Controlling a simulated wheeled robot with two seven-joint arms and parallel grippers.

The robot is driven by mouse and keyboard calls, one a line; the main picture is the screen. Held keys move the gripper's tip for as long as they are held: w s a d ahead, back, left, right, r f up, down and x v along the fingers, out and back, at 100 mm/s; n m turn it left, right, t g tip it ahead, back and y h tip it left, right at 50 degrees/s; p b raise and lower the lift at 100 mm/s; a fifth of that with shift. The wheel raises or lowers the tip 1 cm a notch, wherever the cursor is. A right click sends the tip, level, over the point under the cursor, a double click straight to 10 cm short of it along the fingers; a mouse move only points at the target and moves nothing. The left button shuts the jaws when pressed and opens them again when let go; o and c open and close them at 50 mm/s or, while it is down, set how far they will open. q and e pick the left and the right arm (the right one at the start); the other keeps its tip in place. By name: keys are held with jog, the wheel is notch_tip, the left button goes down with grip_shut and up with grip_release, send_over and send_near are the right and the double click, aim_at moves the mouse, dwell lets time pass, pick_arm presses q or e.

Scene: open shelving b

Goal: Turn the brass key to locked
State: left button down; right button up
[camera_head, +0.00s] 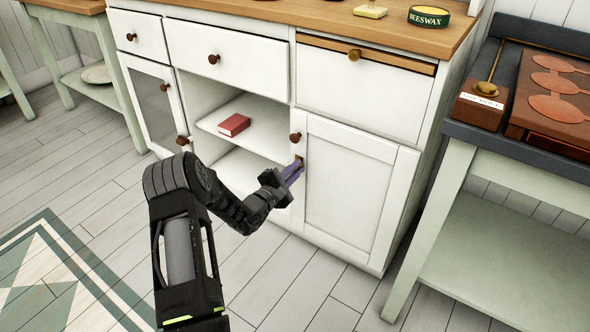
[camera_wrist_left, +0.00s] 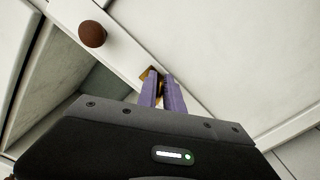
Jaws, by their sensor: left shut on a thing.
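The brass key shows as a bit of yellow metal between and behind the purple fingers of my left gripper (camera_wrist_left: 160,88) in the left wrist view. A brass plate (camera_wrist_left: 148,74) lies at the fingertips, on the left edge of the white cabinet door (camera_head: 345,185). My left gripper also shows in the head view (camera_head: 297,168), just below the door's brown knob (camera_head: 295,137), and is shut on the key. The fingers hide most of the key, so its angle cannot be read. My right gripper is not in view.
Left of the door is an open shelf with a red book (camera_head: 234,125). A brown knob (camera_wrist_left: 92,34) is close to my fingers. A beeswax tin (camera_head: 429,16) stands on the wooden top. A green table (camera_head: 510,230) stands at right.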

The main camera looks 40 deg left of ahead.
pick_arm(q)
jog(key=m, duration=0.1)
jog(key=m+b, duration=0.1)
jog(key=m, duration=0.1)
jog(key=shift+d+f+m, duration=0.1)
jog(key=shift+f+m, duration=0.2)
jog(key=shift+f, duration=0.05)
jog(key=shift+m+b, duration=0.7)
jog(key=shift+m, duration=0.6)
jog(key=c, duration=1.5)
grip_release()
